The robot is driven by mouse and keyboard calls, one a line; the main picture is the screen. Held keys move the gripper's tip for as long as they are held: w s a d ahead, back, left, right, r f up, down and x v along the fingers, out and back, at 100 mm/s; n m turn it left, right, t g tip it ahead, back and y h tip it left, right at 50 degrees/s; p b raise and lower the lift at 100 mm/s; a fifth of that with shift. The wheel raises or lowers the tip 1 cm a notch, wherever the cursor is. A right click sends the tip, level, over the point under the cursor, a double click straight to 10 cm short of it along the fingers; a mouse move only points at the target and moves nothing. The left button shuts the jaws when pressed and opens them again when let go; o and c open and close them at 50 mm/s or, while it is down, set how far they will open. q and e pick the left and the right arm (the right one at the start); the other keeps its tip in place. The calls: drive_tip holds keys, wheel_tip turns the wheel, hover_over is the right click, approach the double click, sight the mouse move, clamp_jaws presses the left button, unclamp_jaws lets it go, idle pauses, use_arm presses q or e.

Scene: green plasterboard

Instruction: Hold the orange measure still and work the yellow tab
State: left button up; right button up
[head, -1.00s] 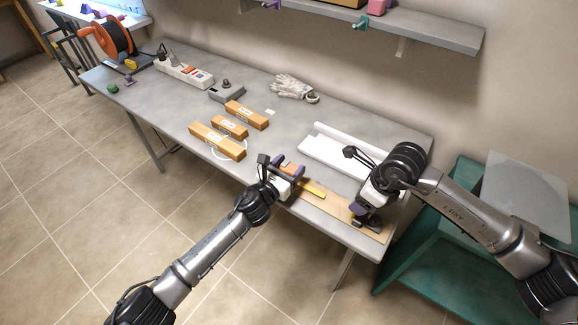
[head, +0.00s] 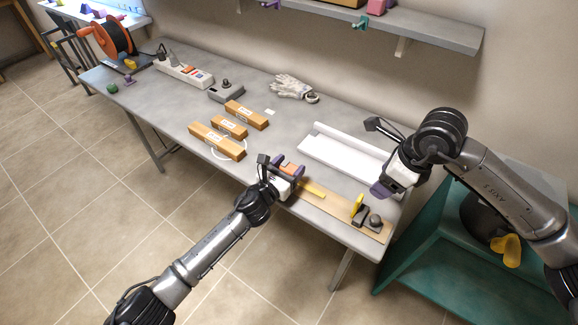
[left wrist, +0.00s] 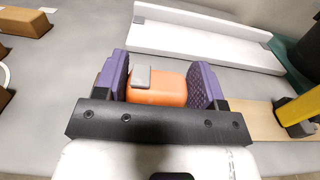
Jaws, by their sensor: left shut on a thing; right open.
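The orange measure (left wrist: 158,88) has a grey patch on top. It sits between the purple fingers of my left gripper (left wrist: 160,82), which is shut on it at the front edge of the bench; my left gripper also shows in the head view (head: 289,170). A yellow tab (head: 357,205) stands upright at a dark block with a round knob (head: 375,221) on the board. It shows at the right of the left wrist view (left wrist: 300,108). My right gripper (head: 384,191) is open, above and right of the block, apart from it.
A white channel tray (head: 345,152) lies behind the board. Several tan boxes (head: 217,141), gloves (head: 291,87), a grey device (head: 226,92) and a power strip (head: 184,73) are further left. A teal cart (head: 420,255) stands right of the bench (head: 165,110).

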use_arm(q)
drive_tip(key=o, duration=1.1)
